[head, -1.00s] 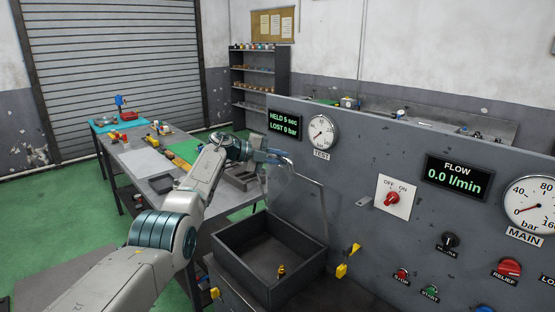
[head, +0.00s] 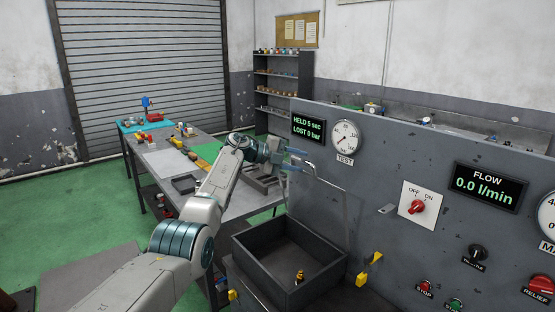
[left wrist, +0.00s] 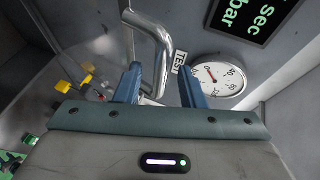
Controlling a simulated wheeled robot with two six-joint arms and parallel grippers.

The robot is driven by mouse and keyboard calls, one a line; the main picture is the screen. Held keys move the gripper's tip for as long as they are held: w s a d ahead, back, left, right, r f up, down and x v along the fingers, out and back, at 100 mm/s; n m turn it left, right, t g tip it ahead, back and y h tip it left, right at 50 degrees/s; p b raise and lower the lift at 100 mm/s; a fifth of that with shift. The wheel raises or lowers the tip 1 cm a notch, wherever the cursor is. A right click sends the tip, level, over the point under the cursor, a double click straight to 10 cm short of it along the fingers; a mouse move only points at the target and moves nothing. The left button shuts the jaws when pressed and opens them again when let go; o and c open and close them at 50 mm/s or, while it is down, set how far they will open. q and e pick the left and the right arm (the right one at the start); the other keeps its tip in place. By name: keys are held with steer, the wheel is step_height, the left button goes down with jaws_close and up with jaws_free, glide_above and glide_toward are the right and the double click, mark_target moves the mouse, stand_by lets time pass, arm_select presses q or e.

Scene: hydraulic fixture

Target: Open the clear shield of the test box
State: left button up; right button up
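The test box (head: 257,277) is a dark open-topped tray at the foot of the grey panel, with a small brass fitting (head: 299,276) inside. Its clear shield (head: 322,205) stands raised at the back of the box, its faint edges hard to see. The shield's bent metal handle (head: 306,166) is near the top; it also shows in the left wrist view (left wrist: 160,45). My left gripper (head: 297,160) is at the handle, its blue fingers (left wrist: 160,72) apart. The handle appears between or just beyond the fingertips; contact cannot be told. My right gripper is out of view.
The grey panel (head: 385,160) carries the TEST gauge (head: 345,136), displays, a red switch (head: 418,207) and buttons. A yellow latch-like part (head: 370,268) sits right of the box. A workbench (head: 170,163) with tools stands behind my left arm.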

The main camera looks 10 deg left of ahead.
arm_select(q)
steer(key=b+v, duration=0.3)
steer(key=v, duration=0.5)
steer(key=shift+s+a, duration=0.2)
steer(key=shift+a, duration=0.1)
